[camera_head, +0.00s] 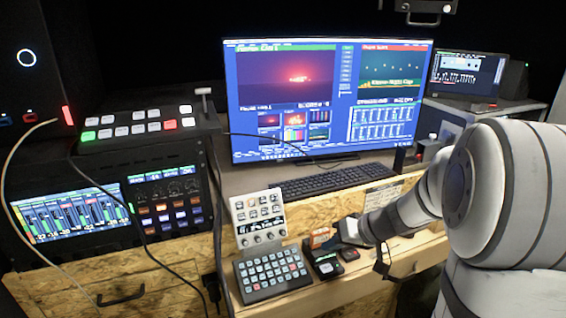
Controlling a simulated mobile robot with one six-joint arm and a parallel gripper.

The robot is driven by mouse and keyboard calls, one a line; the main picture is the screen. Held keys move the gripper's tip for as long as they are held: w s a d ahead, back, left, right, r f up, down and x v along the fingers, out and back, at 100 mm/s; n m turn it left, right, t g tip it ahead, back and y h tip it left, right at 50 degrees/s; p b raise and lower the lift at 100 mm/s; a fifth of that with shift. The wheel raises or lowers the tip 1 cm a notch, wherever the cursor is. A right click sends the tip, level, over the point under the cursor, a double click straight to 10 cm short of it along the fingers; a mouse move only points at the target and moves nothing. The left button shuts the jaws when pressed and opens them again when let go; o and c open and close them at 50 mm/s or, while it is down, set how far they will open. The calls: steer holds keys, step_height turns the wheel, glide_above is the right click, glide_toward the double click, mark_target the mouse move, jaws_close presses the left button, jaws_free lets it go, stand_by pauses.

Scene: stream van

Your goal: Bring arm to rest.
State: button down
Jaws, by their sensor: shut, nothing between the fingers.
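My white and grey arm (500,190) comes in from the right and reaches left and down over the wooden desk ledge. My gripper (338,238) is at its far end, small and dark in the picture. It is shut and empty, low beside a small orange item (320,237) and just above a small black device (324,264) with a green display. I cannot tell whether the gripper touches either of them.
A grey button pad (271,274) and a white control panel (259,219) stand left of my gripper. A keyboard (333,180) lies behind, below a large monitor (325,100). A video switcher (145,125) and cables (205,215) are on the left.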

steer(key=s+r+m+g+h+p, duration=0.1)
steer(key=s+r+h+p, duration=0.1)
steer(key=s, duration=0.7)
steer(key=s+r+g+h+p, duration=0.1)
steer(key=s+r+h+p, duration=0.2)
steer(key=s, duration=0.7)
step_height(320, 180, up, 4)
steer(key=shift+s+a+r+m+h+p, duration=0.2)
steer(key=shift+s+a+m+h+p, duration=0.15)
steer(key=shift+h, duration=0.75)
